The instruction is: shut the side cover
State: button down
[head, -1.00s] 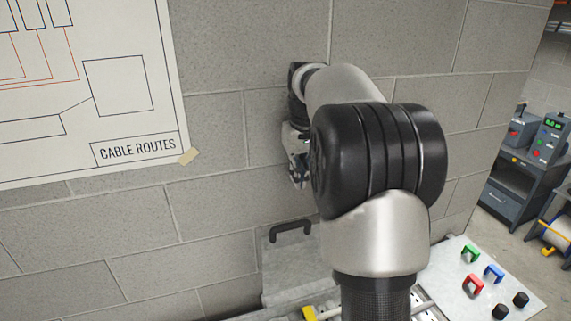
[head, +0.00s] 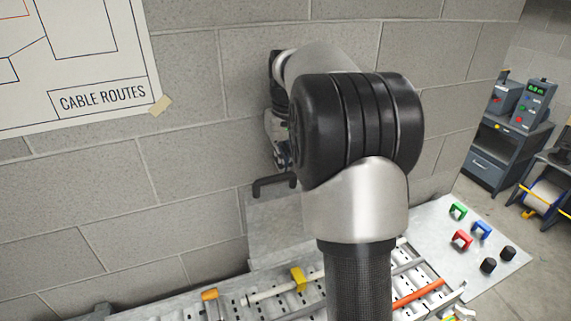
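A grey panel with a black handle (head: 273,186), which looks like the side cover (head: 272,228), stands raised against the block wall behind the drive row. My arm hides its right part. My gripper (head: 282,157) is above and just right of the handle, largely hidden behind my own arm. Whether its fingers are open or shut does not show, and I cannot tell whether it touches the cover.
In front of the cover lies a metal row with slots, yellow-orange pieces (head: 298,279) and an orange bar (head: 417,293). To its right, a pale plate (head: 488,232) carries coloured handles and black knobs. A wall chart hangs upper left. A workbench stands far right.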

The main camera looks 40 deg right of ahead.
jog(key=shift+s, duration=0.15)
jog(key=shift+s+a+b, duration=1.35)
jog(key=shift+s+b, duration=1.65)
jog(key=shift+s, duration=2.15)
notch_tip(320, 180, up, 8)
jog(key=p, duration=0.7)
